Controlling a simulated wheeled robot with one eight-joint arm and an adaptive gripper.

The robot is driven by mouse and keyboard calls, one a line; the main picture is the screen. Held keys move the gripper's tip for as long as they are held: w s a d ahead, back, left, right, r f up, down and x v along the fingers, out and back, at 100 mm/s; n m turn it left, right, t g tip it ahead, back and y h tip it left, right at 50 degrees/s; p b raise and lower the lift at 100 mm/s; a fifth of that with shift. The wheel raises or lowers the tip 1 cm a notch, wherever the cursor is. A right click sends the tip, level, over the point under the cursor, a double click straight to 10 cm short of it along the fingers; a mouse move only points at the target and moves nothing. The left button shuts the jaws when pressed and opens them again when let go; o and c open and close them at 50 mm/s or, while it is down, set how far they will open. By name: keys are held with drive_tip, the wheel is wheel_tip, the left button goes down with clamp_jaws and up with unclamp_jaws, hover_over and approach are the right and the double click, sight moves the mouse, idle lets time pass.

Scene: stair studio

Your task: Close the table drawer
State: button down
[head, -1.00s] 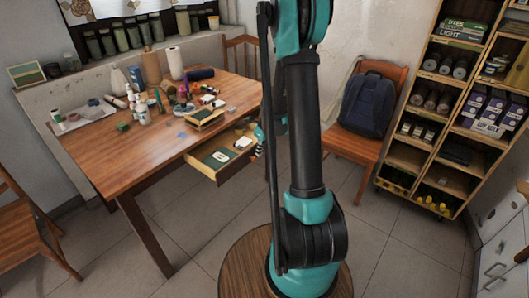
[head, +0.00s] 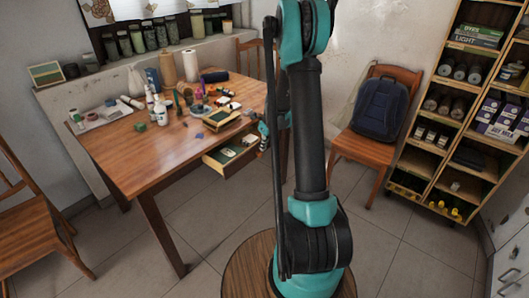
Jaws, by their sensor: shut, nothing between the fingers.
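The wooden table (head: 160,170) stands left of centre in the head view. Its drawer (head: 228,170) sticks partly out from under the right-hand edge of the tabletop. A green and a white item lie inside the drawer. My gripper (head: 263,143) is at the drawer's far right end, small in the view and partly hidden behind my arm. It is shut with nothing in it. I cannot tell whether it touches the drawer front.
Bottles, jars, rolls and small boxes (head: 222,118) crowd the back of the tabletop. A chair with a blue backpack (head: 380,108) stands to the right, beside a shelf unit (head: 450,150). Another chair (head: 35,225) is at the left. The floor before the table is clear.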

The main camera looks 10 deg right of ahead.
sight(246, 141)
drive_tip(key=w+a, duration=0.2)
drive_tip(key=w, duration=0.1)
drive_tip(key=w+a, duration=0.4)
drive_tip(key=w, duration=0.1)
drive_tip(key=shift+w+a, duration=0.2)
drive_tip(key=shift+w, duration=0.15)
